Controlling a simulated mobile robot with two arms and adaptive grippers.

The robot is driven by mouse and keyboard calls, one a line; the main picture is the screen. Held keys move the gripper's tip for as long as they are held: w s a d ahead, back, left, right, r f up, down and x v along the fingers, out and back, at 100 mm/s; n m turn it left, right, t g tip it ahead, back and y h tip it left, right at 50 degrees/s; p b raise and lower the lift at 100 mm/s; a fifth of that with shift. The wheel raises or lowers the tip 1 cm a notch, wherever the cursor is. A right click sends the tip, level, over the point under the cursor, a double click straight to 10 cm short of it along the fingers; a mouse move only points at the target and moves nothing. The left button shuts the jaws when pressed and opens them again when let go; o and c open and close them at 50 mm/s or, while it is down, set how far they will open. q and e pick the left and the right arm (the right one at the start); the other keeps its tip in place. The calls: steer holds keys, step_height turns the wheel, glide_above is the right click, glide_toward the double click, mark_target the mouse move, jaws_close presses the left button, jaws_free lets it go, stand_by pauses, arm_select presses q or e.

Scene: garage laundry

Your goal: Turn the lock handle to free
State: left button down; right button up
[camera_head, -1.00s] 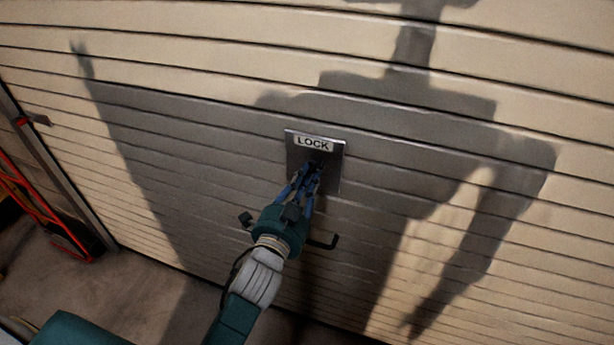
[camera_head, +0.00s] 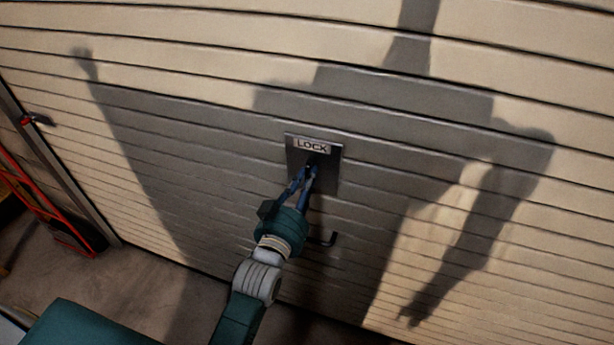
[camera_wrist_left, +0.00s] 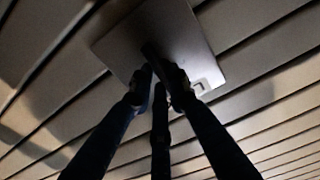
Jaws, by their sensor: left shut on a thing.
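The lock plate (camera_head: 329,180) is a dark grey metal square on the garage door, with a white "LOCK" label (camera_head: 312,146) near its top. My left gripper (camera_head: 311,171) reaches up to the plate from below, its blue fingers shut on the lock handle at the plate's middle. The handle is mostly hidden by the fingers in the head view. In the left wrist view the dark handle (camera_wrist_left: 153,55) stands between the fingertips (camera_wrist_left: 163,80), in front of the plate (camera_wrist_left: 190,25). My right gripper is not in view.
The slatted garage door (camera_head: 200,150) fills most of the view, with my shadow on it. A red metal frame (camera_head: 40,205) stands at the far left.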

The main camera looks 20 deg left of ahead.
arm_select(q)
steer(key=shift+f+n, duration=0.15)
steer(key=shift+n, duration=0.25)
steer(key=c, duration=1.7)
jaws_free()
steer(key=shift+o, duration=0.2)
steer(key=s, duration=1.2)
steer(key=shift+a, duration=0.2)
